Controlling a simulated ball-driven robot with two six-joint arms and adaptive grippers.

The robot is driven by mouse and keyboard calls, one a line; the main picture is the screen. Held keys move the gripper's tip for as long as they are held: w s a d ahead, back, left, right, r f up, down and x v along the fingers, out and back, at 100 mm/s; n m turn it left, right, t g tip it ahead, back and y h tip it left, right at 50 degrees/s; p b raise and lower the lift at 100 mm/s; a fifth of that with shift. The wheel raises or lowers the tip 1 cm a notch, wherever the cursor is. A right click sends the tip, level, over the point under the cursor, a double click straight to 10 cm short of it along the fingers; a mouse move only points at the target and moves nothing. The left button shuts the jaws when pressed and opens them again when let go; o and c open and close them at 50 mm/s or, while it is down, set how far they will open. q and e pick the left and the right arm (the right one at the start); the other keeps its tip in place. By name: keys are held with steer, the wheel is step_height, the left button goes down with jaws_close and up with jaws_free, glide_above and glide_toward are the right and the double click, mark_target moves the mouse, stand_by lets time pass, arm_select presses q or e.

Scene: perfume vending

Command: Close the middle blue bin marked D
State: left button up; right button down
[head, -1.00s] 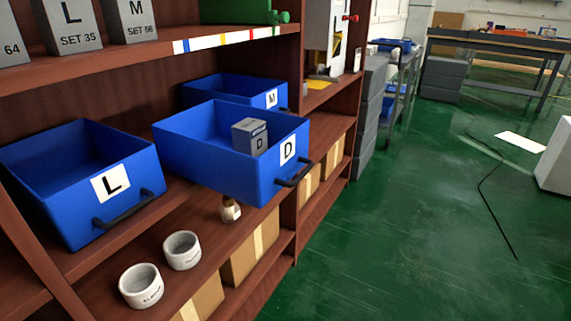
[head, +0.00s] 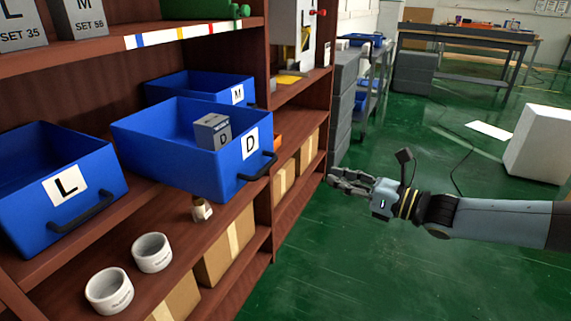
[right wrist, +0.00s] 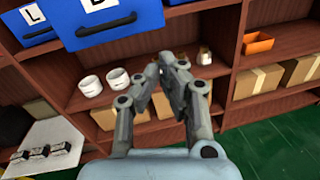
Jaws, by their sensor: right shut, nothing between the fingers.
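The blue bin marked D (head: 190,163) is in the middle of the shelf, pulled out past the shelf's front edge. A grey box marked D (head: 213,131) stands inside it. Its black handle (head: 258,167) is on the front face, beside the white D label. My right gripper (head: 333,178) is shut and empty, in front of the bin and to the right of its handle, apart from it. In the right wrist view the gripper (right wrist: 168,62) points at the shelves, with the bin's front (right wrist: 112,30) above and to the left. My left gripper is not in view.
Blue bins marked L (head: 50,195) and M (head: 200,88) flank bin D. Below are white round containers (head: 151,252), a small bottle (head: 202,209) and cardboard boxes (head: 225,250). An orange bin (right wrist: 258,42) sits on a shelf at right.

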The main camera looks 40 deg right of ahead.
step_height(320, 180, up, 5)
steer(key=n+y, duration=0.2)
steer(key=n, duration=0.1)
steer(key=b, duration=0.5)
glide_toward(268, 141)
steer(key=shift+g, duration=0.3)
steer(key=x, duration=0.6)
steer(key=shift+d+r+b, duration=0.15)
steer(key=shift+r+b, duration=0.1)
steer(key=shift+b, duration=0.1)
steer(key=shift+w+a, duration=0.3)
steer(key=shift+w, duration=0.35)
